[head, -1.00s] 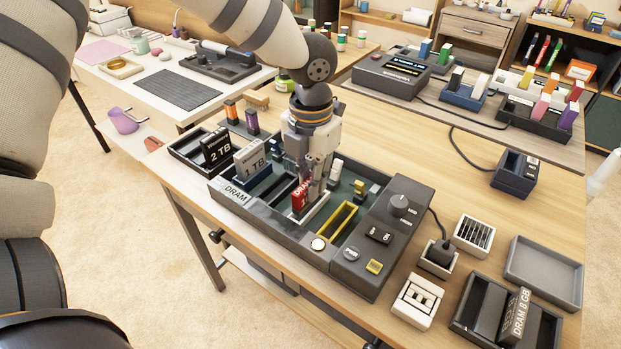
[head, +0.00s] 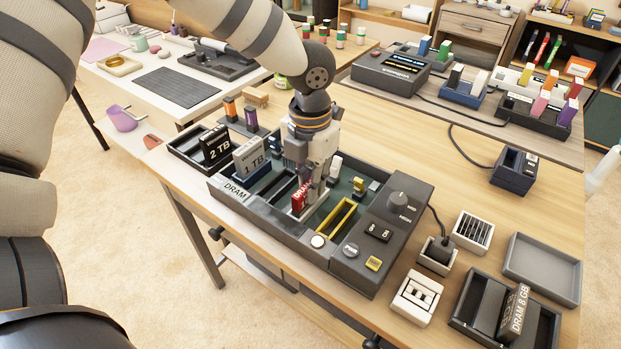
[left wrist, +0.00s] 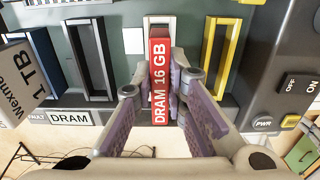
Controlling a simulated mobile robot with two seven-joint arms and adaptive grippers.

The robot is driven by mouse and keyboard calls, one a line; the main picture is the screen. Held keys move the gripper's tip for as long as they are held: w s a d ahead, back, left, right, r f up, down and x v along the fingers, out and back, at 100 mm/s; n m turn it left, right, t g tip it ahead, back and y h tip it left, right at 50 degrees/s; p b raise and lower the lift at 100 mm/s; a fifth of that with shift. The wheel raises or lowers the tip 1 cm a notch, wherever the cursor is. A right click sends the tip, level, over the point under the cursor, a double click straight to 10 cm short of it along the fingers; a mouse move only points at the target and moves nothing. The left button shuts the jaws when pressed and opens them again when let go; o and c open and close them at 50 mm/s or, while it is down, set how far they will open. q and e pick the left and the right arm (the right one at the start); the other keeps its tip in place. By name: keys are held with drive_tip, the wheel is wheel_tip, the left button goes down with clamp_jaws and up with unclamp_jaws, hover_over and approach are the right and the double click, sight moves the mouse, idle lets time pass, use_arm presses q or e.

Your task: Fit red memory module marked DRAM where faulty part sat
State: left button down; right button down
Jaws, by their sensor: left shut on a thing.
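My left gripper (head: 312,180) is shut on the red memory module marked DRAM 16 GB (head: 299,197). It holds the module over the dark board case (head: 262,219). In the left wrist view the red module (left wrist: 159,80) stands between the purple-padded fingers (left wrist: 160,100), label facing the camera. A white-framed slot (left wrist: 160,22) lies at the module, its opening mostly hidden; I cannot tell how deep the module sits. A dark slot (left wrist: 90,60) is to its left and a yellow-framed slot (left wrist: 222,65) to its right. My right gripper is out of view.
A grey 1 TB block (head: 250,158) stands at the case's left end, with a black 2 TB block (head: 216,147) in a tray beyond. A control panel (head: 385,235) forms the right end. A DRAM 8 GB module (head: 514,310) sits in a dark tray at lower right. An empty grey tray (head: 541,270) is nearby.

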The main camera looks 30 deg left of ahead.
use_arm(q)
drive_tip(key=shift+f, duration=0.7)
drive_tip(key=c, duration=1.5)
unclamp_jaws()
drive_tip(key=shift+c, duration=0.2)
wheel_tip(320, 180, up, 12)
